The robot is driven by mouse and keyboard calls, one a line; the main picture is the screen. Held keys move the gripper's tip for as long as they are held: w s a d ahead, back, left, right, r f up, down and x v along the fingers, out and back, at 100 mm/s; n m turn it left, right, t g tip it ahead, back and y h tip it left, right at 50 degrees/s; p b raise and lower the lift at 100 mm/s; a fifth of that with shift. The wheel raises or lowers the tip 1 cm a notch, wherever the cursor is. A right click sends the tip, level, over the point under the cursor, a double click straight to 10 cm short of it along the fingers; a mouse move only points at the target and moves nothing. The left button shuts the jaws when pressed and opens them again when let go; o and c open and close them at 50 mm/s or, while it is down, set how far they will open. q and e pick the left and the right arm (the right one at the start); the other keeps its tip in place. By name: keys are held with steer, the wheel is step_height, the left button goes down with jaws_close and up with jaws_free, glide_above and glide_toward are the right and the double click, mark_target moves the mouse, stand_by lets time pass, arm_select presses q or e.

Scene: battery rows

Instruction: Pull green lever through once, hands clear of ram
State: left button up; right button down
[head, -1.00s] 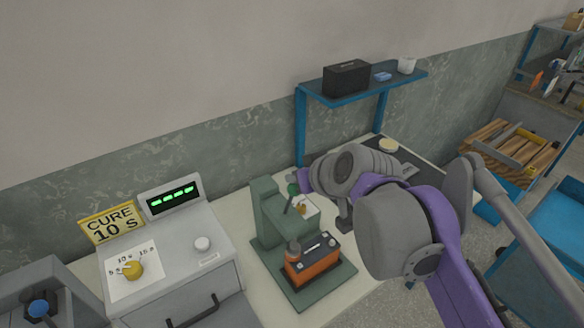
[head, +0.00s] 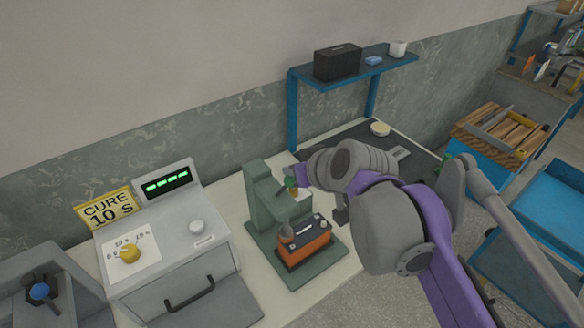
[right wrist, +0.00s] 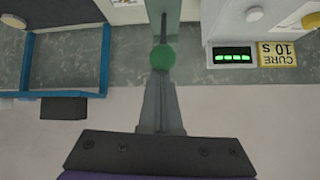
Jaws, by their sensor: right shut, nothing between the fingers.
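The green press (head: 266,205) stands on the bench in the head view, with an orange battery (head: 304,246) on its base. A grey cylindrical part, seemingly the ram (head: 286,232), is at the battery's left end. My left gripper is out of view.
A grey cure box (head: 165,250) with a yellow dial and a "CURE 10 S" sign stands left of the press. A blue shelf (head: 350,70) is on the wall behind. A dark mat (head: 345,146) lies behind my right arm. Blue carts stand to the right.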

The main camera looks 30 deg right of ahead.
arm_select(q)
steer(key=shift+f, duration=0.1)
arm_select(e)
steer(key=shift+s+a+f, duration=0.1)
steer(key=shift+s+f, duration=0.1)
steer(key=shift+f, duration=0.15)
step_height(320, 180, up, 4)
steer(key=w+p, duration=0.2)
steer(key=w, duration=0.1)
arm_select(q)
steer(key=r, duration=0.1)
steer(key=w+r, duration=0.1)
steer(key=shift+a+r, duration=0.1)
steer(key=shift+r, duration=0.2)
arm_select(e)
steer(key=s+r, duration=0.4)
steer(key=s, duration=0.4)
steer(key=shift+s+d, duration=0.35)
steer(key=shift+s, duration=0.05)
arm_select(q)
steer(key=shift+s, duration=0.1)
